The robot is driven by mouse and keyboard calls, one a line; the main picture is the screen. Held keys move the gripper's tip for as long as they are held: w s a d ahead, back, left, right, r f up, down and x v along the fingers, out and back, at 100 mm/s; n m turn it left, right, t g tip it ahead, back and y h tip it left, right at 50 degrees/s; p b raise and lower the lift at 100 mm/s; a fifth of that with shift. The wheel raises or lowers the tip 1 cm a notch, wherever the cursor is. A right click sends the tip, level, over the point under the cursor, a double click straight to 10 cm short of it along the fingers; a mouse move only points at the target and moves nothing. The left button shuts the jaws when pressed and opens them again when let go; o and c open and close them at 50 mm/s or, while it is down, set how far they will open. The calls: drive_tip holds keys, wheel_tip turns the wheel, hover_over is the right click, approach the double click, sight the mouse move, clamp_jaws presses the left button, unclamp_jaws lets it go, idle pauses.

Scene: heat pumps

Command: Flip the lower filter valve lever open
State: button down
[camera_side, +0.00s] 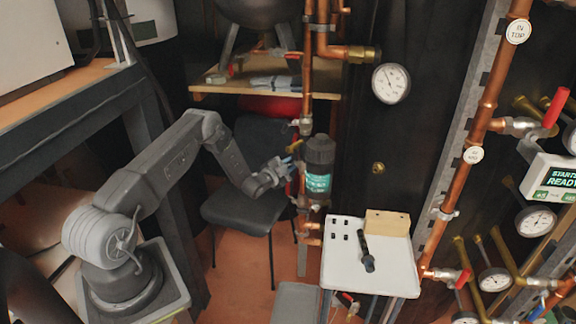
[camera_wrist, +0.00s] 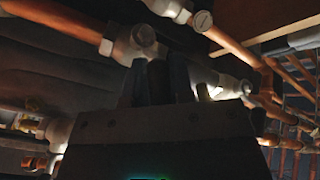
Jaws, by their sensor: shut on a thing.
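The filter (camera_side: 318,165), a dark cylinder with a teal label, stands beside the vertical copper pipe in the side view. One valve fitting (camera_side: 304,126) is on the pipe above it and a lower valve fitting (camera_side: 304,202) is near its base. My gripper (camera_side: 289,163) is at the pipe, just left of the filter. In the wrist view the fingertips (camera_wrist: 158,78) are close together around a dark, narrow piece, apparently a valve lever. A metal fitting (camera_wrist: 135,43) is just beyond them. The lever is mostly hidden by the fingers; which valve it belongs to is unclear.
A white table (camera_side: 345,270) with a black tool (camera_side: 366,252) on it stands below right of the filter. A black chair (camera_side: 245,208) is behind my arm. A shelf (camera_side: 265,88) is above. Copper pipes (camera_wrist: 225,67) crowd the wrist view.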

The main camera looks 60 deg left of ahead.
drive_tip(key=shift+a+r, duration=0.1)
drive_tip(key=shift+r, duration=0.05)
drive_tip(key=shift+w+a+r+n+g, duration=0.15)
drive_tip(key=shift+r+n+g, duration=0.15)
drive_tip(key=shift+g, duration=0.3)
drive_tip(key=shift+w+a+r+n+g+h, duration=0.2)
drive_tip(key=shift+n+g+h, duration=0.2)
drive_tip(key=shift+g, duration=0.2)
drive_tip(key=c, duration=1)
unclamp_jaws()
drive_tip(key=shift+f, duration=0.1)
drive_tip(key=shift+c, duration=0.2)
drive_tip(key=shift+d, duration=0.1)
drive_tip(key=shift+s, duration=0.1)
drive_tip(key=v, duration=1.3)
drive_tip(key=shift+s, duration=0.35)
drive_tip(key=shift+d, duration=0.1)
